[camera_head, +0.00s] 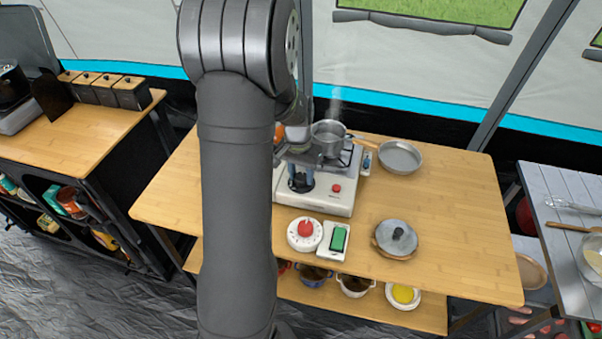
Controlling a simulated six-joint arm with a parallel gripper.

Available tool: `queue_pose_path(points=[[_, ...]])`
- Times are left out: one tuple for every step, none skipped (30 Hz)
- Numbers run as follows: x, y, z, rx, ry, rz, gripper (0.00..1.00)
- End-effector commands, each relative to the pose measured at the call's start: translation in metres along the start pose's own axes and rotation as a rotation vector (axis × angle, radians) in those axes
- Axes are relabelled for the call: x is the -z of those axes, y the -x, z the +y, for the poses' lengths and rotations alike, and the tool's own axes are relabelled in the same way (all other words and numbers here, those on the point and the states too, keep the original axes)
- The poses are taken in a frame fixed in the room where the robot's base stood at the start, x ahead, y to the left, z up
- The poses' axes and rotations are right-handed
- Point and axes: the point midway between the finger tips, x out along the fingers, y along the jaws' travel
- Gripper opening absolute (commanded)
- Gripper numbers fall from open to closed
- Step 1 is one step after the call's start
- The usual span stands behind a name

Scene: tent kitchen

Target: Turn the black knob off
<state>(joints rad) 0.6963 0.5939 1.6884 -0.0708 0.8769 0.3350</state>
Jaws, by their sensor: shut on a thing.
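The white stove (322,203) stands on the wooden table, with a steaming metal pot (330,137) on its burner. The black knob (299,186) is on the left of the stove's front panel, and a small red knob (336,188) is to its right. My gripper (301,178) points down at the black knob, its bluish fingers on either side of it. It is shut on the black knob. The fingers partly cover the knob, and its turn angle is too small to read. My arm hides the stove's left side.
A frying pan (401,157) lies right of the stove. In front are a white round timer with a red top (305,233), a white device with a green face (336,239) and a grey lid (396,238). The table's right side is clear.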

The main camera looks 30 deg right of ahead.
Motion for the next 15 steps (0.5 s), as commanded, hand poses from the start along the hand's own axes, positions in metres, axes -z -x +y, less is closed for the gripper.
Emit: queue_pose_path(points=[[0.0006, 0.0006, 0.0001, 0.0, -0.006, 0.001, 0.14], [0.0006, 0.0006, 0.0002, 0.0, -0.008, 0.001, 0.14], [0.0006, 0.0006, 0.0001, 0.0, -0.011, 0.001, 0.14], [0.0006, 0.0006, 0.0002, 0.0, -0.013, 0.001, 0.14], [0.0006, 0.0006, 0.0002, 0.0, -0.013, 0.001, 0.14], [0.0006, 0.0006, 0.0002, 0.0, -0.014, 0.001, 0.14], [0.0006, 0.0006, 0.0002, 0.0, -0.014, 0.001, 0.14], [0.0006, 0.0006, 0.0002, 0.0, -0.014, 0.001, 0.14], [0.0006, 0.0006, 0.0002, 0.0, -0.014, 0.001, 0.14], [0.0006, 0.0006, 0.0002, 0.0, -0.014, 0.001, 0.14], [0.0006, 0.0006, 0.0002, 0.0, -0.014, 0.001, 0.14], [0.0006, 0.0007, 0.0002, 0.0, -0.014, 0.001, 0.14], [0.0006, 0.0007, 0.0002, 0.0, -0.014, 0.001, 0.14], [0.0006, 0.0007, 0.0002, 0.0, -0.014, 0.001, 0.14], [0.0006, 0.0007, 0.0002, 0.0, -0.014, 0.001, 0.45]])
